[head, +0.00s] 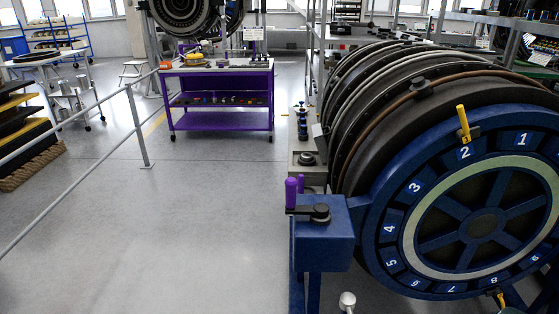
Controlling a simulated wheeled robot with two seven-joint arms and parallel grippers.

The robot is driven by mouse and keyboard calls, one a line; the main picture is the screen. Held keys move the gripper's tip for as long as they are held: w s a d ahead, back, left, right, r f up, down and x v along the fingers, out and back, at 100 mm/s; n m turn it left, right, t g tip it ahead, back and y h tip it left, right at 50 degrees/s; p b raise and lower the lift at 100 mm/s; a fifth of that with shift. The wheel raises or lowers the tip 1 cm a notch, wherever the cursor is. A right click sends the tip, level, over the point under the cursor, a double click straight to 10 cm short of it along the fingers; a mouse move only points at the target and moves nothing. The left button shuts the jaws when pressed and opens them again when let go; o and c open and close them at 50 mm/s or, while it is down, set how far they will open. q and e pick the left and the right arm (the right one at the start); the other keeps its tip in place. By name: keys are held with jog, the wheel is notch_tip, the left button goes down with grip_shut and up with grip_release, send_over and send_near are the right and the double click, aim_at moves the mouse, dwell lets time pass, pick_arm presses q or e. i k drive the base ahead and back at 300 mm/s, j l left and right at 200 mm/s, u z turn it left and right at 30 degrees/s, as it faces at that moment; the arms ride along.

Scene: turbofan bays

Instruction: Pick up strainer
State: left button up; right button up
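I cannot make out a strainer in the head view. A purple workbench (222,125) stands at the back, left of centre. A yellow item (195,56) and several small objects lie on its top, too small to identify. Its lower shelf (222,101) also holds several small items. Neither of my grippers is in view.
A large turbofan (484,224) with a blue numbered ring fills the right side. A blue stand (324,234) with a purple-handled crank (291,192) is before it. A grey railing (137,125) runs along the left. The grey floor (200,210) between is clear.

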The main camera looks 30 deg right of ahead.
aim_at(305, 156)
jog(key=i+j+u, duration=0.25)
jog(key=i+j, duration=0.55)
jog(key=i, duration=0.15)
jog(key=i+z, duration=0.35)
jog(key=i, duration=0.15)
jog(key=i+j+z, duration=0.3)
jog(key=i, duration=0.2)
jog(key=i+l+z, duration=0.1)
jog(key=z, duration=0.3)
jog(key=i+z, duration=0.55)
jog(key=z, duration=0.25)
jog(key=i+j+z, duration=0.1)
jog(key=z, duration=0.3)
jog(key=i+l+z, duration=0.1)
jog(key=i+z, duration=0.8)
jog(key=k+j, duration=0.05)
